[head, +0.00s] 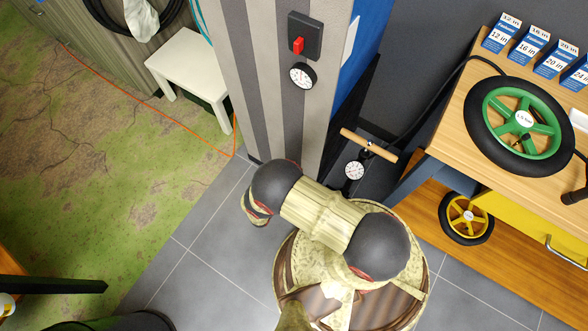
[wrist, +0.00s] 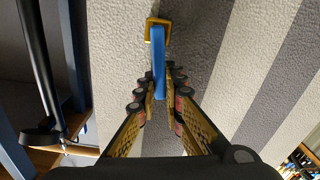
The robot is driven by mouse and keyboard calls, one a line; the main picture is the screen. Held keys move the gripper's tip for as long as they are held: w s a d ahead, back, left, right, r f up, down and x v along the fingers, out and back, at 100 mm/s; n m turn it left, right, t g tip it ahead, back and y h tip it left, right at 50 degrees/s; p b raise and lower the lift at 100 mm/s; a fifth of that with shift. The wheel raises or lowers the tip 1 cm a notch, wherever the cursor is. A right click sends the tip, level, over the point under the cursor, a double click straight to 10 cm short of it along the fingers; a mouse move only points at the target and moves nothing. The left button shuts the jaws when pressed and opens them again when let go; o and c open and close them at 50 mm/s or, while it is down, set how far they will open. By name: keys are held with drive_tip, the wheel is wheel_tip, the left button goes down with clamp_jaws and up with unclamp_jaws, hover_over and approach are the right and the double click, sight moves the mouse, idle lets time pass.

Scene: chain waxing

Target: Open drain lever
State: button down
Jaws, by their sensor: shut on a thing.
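A blue lever (wrist: 158,58) on a square yellow mount (wrist: 157,28) is fixed to the striped pillar in the wrist view. I take it to be the drain lever. My gripper (wrist: 171,80) reaches toward the pillar, and its fingers are closed on the lower part of the blue lever. The lever hangs down from the mount in the picture. In the head view, my gripper and the blue lever are hidden behind my arm and the pillar.
A wooden bench (head: 455,125) with a green wheel (head: 518,120) is at right. A white stool (head: 190,65) is at left.

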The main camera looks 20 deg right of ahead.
drive_tip(key=shift+f, duration=0.1)
drive_tip(key=c, duration=1.9)
unclamp_jaws()
drive_tip(key=shift+a, duration=0.15)
drive_tip(key=v, duration=1.2)
